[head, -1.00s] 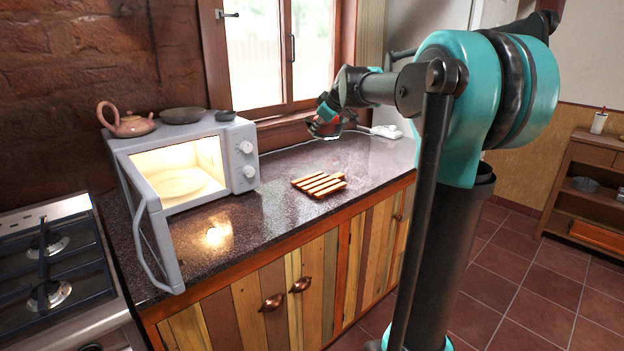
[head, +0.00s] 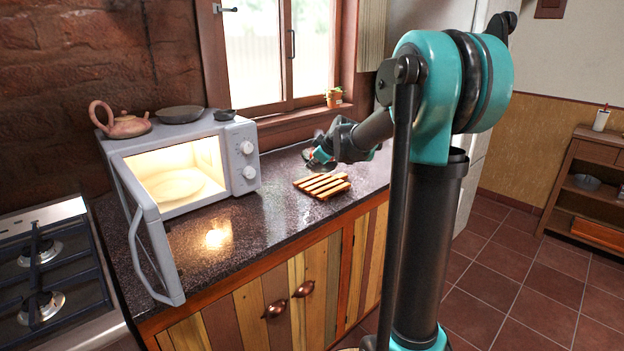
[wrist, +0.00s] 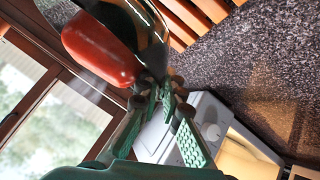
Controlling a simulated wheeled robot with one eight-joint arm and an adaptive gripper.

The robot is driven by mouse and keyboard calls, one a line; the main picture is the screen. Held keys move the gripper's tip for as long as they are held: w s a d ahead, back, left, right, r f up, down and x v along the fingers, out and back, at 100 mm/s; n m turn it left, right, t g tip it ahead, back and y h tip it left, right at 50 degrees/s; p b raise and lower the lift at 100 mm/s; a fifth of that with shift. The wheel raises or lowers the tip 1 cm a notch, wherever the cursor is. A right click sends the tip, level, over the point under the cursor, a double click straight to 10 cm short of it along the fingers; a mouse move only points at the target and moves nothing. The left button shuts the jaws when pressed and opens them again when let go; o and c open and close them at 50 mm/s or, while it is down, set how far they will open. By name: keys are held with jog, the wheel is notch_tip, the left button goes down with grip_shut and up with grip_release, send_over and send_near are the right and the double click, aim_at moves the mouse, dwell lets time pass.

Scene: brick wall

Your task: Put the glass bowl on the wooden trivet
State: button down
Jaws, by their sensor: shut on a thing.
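The wooden trivet (head: 312,183) is a slatted square on the dark counter, right of the microwave; its slats also show at the top of the wrist view (wrist: 183,22). My gripper (head: 318,158) is just behind the trivet, low over the counter, partly hidden by my arm. In the wrist view, my green-padded gripper (wrist: 160,92) is shut on the edge of the clear glass bowl (wrist: 150,28). A red rounded thing (wrist: 98,48) shows in or behind the bowl. The bowl is beside the trivet in that view; its contact with the counter is unclear.
The microwave (head: 245,150) stands open and lit at the left, its door (head: 150,245) swung over the counter's front. A teapot (head: 122,124) and a dark pan (head: 180,114) sit on top. A small potted plant (head: 333,97) is on the sill. The counter before the trivet is clear.

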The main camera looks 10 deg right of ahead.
jog(key=shift+f, duration=2.85)
jog(key=c, duration=1.7)
grip_release()
jog(key=v, duration=1.2)
jog(key=s+d+f+m+g+h, duration=0.1)
jog(key=s+f+m, duration=0.2)
jog(key=s+f, duration=0.4)
jog(key=s+d+f+m+g+h, duration=0.1)
jog(key=s+f+m, duration=0.3)
jog(key=s, duration=1)
jog(key=s+d+f+m+g+h, duration=0.2)
jog(key=s+f+m, duration=0.2)
jog(key=s+f, duration=0.6)
jog(key=shift+s+d+f+g, duration=0.15)
jog(key=shift+s+f+g, duration=0.1)
jog(key=shift+f+g, duration=0.2)
